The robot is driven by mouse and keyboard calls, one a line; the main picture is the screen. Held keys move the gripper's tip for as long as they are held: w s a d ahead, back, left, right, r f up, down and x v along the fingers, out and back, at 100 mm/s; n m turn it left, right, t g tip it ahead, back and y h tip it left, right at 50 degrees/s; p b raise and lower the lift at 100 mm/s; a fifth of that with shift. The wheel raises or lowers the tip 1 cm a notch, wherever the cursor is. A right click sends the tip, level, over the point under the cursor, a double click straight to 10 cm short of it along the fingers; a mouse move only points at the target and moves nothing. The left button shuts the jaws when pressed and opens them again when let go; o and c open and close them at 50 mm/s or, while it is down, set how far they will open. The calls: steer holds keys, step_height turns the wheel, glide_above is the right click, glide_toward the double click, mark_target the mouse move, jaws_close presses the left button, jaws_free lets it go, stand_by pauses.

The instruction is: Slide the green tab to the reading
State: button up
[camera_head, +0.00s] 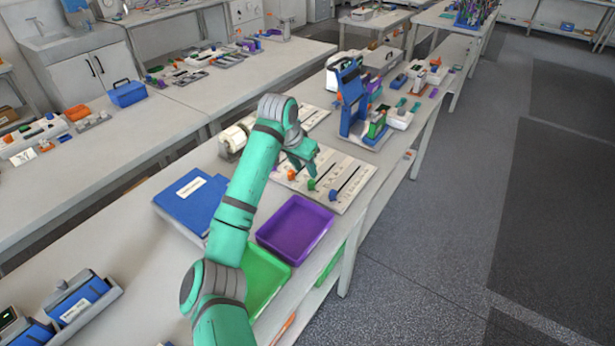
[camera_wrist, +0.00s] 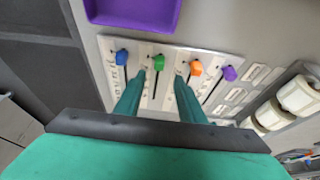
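A pale slider panel (camera_head: 352,172) lies on the bench, and it fills the middle of the wrist view (camera_wrist: 198,66). The green tab (camera_head: 311,184) sits at the near end of its dark slot. In the wrist view, the green tab (camera_wrist: 158,62) lies just beyond my fingertips and roughly centred between them. My gripper (camera_wrist: 161,76) is open and empty over the panel, fingers apart on either side of the green slot. It also shows in the head view (camera_head: 302,160). Whether a finger touches the panel cannot be told. The scale markings are too small to read.
A blue tab (camera_wrist: 121,57) and an orange tab (camera_wrist: 196,68) flank the green one, with a purple tab (camera_wrist: 230,73) further right. A purple tray (camera_head: 296,226) and a green tray (camera_head: 262,276) lie nearby. A blue upright device (camera_head: 350,100) stands beyond the panel.

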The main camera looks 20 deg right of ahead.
mark_target(311, 181)
steer(key=x, duration=0.6)
steer(key=shift+d+f, duration=0.1)
steer(key=shift+f, duration=0.15)
steer(key=shift+w+d+f, duration=0.15)
steer(key=shift+f, duration=0.35)
